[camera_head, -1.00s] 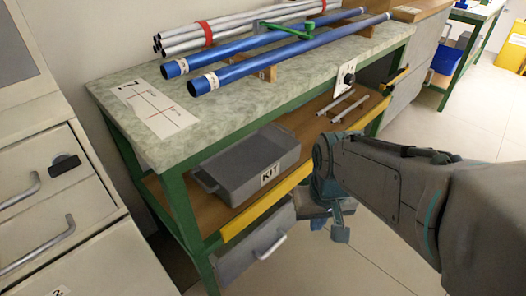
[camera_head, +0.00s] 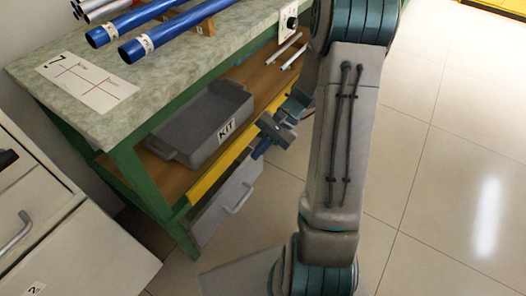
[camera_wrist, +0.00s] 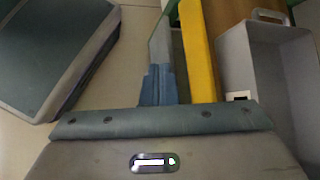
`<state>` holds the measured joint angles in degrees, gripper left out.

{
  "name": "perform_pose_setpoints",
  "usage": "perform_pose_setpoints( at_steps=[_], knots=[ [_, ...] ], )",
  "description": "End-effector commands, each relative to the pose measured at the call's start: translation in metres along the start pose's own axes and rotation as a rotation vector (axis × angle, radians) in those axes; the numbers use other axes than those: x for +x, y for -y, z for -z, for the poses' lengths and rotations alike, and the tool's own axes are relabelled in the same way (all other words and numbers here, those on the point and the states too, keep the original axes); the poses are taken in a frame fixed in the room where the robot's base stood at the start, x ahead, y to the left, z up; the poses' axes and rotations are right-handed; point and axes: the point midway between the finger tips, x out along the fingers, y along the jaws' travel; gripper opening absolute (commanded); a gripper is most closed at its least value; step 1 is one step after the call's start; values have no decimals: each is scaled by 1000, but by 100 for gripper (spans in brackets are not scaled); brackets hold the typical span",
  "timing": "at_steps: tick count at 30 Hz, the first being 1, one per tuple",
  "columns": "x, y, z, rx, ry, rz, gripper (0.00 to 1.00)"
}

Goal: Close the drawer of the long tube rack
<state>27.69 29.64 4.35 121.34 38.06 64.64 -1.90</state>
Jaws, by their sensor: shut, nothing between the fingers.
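The long tube rack is a green-framed bench (camera_head: 152,200) carrying blue and grey tubes. Its grey drawer (camera_head: 212,217) with a pale handle (camera_head: 240,197) hangs under the lower shelf. In the wrist view the drawer's front panel (camera_wrist: 160,42) stands edge-on, apart from the yellow shelf edge (camera_wrist: 203,60), with a dark gap between them, so the drawer is partly open. My gripper (camera_head: 258,152) is shut and empty near the yellow edge, by the drawer's right end. Its blue fingers (camera_wrist: 157,83) show together at the panel's near end; I cannot tell whether they touch it.
A grey KIT tray (camera_head: 200,125) stands on the lower shelf, and it also shows in the wrist view (camera_wrist: 262,60). Two thin rods (camera_head: 287,50) lie beyond it. A cabinet with drawers (camera_head: 50,220) stands at the left. Tiled floor on the right is clear.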

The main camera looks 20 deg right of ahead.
Motion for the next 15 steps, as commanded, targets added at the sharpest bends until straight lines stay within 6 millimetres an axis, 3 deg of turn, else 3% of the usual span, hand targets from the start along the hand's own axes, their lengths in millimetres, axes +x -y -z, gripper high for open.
perform_pose_setpoints(
  at_steps=[8, 15],
  knots=[
    [11, -15, 81, 286, 163, 325, 0],
    [22, -43, 152, 514, 276, 641, 0]
  ],
)
